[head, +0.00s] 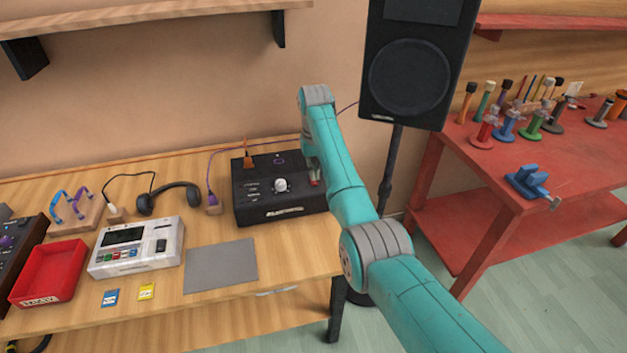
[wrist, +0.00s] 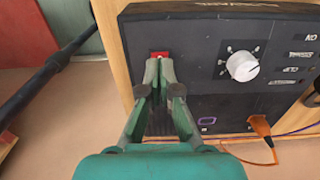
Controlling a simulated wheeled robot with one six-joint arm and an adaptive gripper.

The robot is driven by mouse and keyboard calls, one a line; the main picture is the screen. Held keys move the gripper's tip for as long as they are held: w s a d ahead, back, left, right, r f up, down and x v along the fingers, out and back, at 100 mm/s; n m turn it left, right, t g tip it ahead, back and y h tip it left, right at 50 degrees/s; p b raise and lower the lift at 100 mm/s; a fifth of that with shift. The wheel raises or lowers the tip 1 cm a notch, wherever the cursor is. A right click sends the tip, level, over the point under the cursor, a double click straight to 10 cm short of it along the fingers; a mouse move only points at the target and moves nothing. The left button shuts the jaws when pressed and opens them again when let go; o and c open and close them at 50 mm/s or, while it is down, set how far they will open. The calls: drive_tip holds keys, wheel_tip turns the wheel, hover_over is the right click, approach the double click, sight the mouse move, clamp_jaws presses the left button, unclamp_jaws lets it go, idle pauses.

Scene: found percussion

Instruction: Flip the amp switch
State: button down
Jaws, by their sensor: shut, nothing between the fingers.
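The amp is a black box (head: 255,206) on the wooden table, with a white knob (head: 281,185) on its top. In the wrist view the amp (wrist: 198,32) shows the same white knob (wrist: 242,66) and a small red switch (wrist: 159,54). My gripper (wrist: 159,66) is shut and empty, its fingertips at the red switch and covering part of it. I cannot tell whether they touch, or which way the switch is set. In the head view my arm reaches over the amp's right end, and the red switch (head: 314,183) shows just below my gripper.
A black speaker (head: 410,75) on a stand is right of the table. Headphones (head: 170,199), a white device (head: 137,262), a grey mat (head: 221,266) and a red tray (head: 47,274) lie to the left.

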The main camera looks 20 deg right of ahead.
sight(314, 182)
drive_tip(key=shift+r, duration=2.5)
